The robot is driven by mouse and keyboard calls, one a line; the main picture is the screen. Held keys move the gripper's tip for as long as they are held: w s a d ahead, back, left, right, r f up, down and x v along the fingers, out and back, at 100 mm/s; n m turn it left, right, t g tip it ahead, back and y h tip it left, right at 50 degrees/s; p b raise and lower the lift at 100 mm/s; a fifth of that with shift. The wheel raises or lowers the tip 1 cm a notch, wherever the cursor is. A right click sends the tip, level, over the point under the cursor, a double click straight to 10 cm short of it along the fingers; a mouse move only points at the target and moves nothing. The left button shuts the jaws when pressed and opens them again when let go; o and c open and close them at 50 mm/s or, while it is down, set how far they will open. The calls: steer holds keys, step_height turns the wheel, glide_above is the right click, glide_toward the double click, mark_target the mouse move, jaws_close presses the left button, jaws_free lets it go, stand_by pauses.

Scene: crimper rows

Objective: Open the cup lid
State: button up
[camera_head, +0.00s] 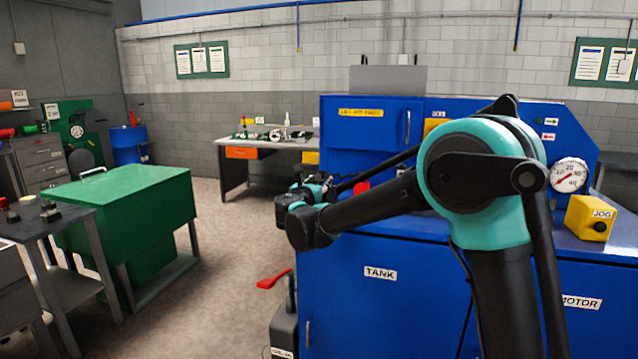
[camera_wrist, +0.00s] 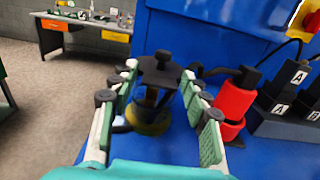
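In the wrist view, a cup (camera_wrist: 147,119) with a dark body and a yellowish lower part stands on the blue surface. A black lid (camera_wrist: 160,76) with a round knob shows above it. I cannot tell whether the lid rests fully on the cup. My gripper (camera_wrist: 160,73) is open, its green-padded fingers on either side of the lid, with visible gaps. In the head view my gripper (camera_head: 308,190) is at the left end of the blue bench, and the cup is not clearly visible there.
A red bottle (camera_wrist: 237,98) with a black top stands close to the right finger. Black blocks marked A (camera_wrist: 285,98) are further right. The blue bench (camera_head: 350,275) ends at left, with open floor (camera_head: 215,290) beyond it.

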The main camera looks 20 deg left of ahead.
jaws_close()
